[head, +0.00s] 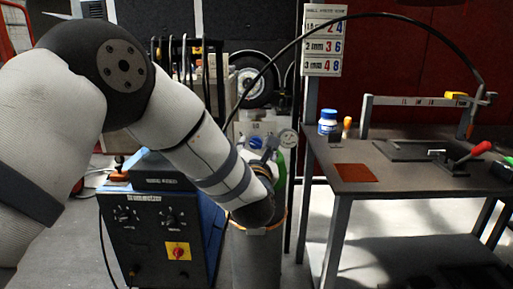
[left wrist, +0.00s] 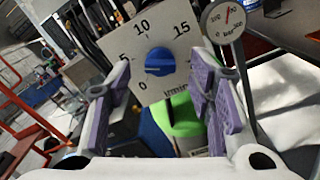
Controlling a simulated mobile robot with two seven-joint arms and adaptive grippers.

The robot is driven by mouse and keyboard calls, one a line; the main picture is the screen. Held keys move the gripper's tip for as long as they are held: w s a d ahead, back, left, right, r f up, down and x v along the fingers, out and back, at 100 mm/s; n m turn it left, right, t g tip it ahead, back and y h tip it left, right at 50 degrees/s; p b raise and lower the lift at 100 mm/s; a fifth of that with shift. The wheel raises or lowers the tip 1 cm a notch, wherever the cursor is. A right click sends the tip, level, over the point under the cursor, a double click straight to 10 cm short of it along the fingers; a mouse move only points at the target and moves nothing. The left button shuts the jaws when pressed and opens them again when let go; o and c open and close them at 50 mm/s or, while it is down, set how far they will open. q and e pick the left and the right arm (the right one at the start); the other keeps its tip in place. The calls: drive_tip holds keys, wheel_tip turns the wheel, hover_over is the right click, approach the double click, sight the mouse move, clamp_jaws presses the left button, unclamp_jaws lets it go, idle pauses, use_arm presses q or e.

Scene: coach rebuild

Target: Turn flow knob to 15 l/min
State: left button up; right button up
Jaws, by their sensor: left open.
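The blue flow knob (left wrist: 158,62) sits in the middle of a pale dial plate (left wrist: 180,27) marked 0, 5, 10 and 15 in the left wrist view. A lighter ridge crosses the knob roughly level; I cannot tell exactly which mark it points at. My left gripper (left wrist: 161,82) is open, with its purple pads on either side of the knob and apart from it. My right gripper is not in view.
A round pressure gauge (left wrist: 226,20) stands right of the dial plate. A green part (left wrist: 180,117) lies below it. In the head view, a blue welding machine (head: 160,232) stands left of the grey bottle (head: 257,258), and a work table (head: 400,180) stands to the right.

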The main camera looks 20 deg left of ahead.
sight(256, 143)
use_arm(q)
drive_tip(key=shift+x, duration=1.45)
clamp_jaws()
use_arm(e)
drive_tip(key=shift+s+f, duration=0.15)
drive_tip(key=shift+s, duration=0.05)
